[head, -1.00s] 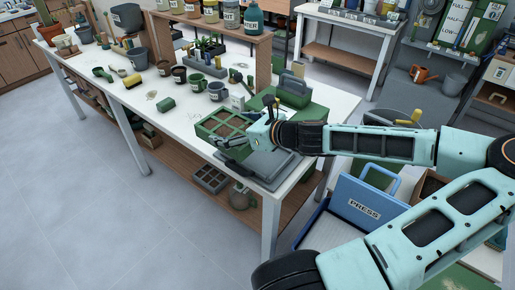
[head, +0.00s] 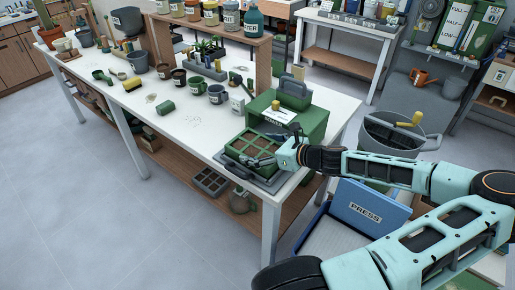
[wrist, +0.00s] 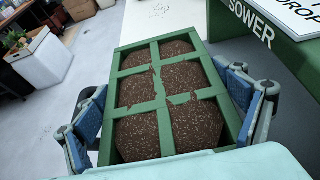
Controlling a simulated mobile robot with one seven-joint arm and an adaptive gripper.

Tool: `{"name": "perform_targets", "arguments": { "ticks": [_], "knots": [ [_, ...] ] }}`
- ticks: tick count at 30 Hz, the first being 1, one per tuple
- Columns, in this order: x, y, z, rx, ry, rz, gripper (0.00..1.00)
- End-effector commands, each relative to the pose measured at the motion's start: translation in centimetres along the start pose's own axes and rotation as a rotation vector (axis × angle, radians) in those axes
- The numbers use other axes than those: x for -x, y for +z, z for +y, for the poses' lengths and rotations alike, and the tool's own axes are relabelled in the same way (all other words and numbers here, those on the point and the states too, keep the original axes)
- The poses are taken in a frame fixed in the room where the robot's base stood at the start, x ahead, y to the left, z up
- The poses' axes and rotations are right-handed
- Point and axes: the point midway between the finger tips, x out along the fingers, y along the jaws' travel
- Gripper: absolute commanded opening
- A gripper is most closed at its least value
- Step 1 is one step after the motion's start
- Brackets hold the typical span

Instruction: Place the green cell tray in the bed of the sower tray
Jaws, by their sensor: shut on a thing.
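The green cell tray (head: 236,152) is filled with brown soil in its cells. It also shows large in the wrist view (wrist: 224,103), between the two blue finger pads. My gripper (head: 276,147) is shut on it across its width, one pad at each side (wrist: 165,112). The grey sower tray (head: 272,184) lies at the table's front corner, at the foot of the green sower (head: 312,127). The cell tray is over the sower tray's bed and roughly lined up with it. The cell tray hides most of the bed, so I cannot tell whether it touches the bottom.
The green sower, labelled SOWER (wrist: 250,22), stands just behind and to the right of the cell tray. Several cups, including a grey one (head: 217,94), stand farther back on the white table.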

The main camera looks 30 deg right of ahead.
Motion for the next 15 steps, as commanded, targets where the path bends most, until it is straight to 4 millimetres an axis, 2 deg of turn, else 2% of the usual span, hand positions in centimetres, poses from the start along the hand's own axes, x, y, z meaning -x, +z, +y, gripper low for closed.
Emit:
{"name": "perform_targets", "arguments": {
  "ticks": [8,9,12,15],
  "knots": [
    [-0.09,-0.19,-0.01,0.000,0.000,0.000,0.61],
    [-0.10,-0.28,-0.02,0.000,-0.001,0.000,0.90],
    [-0.08,-0.22,-0.03,0.000,-0.001,0.001,1.00],
    [-0.07,-0.21,-0.02,0.000,-0.001,0.000,1.00]
  ]
}}
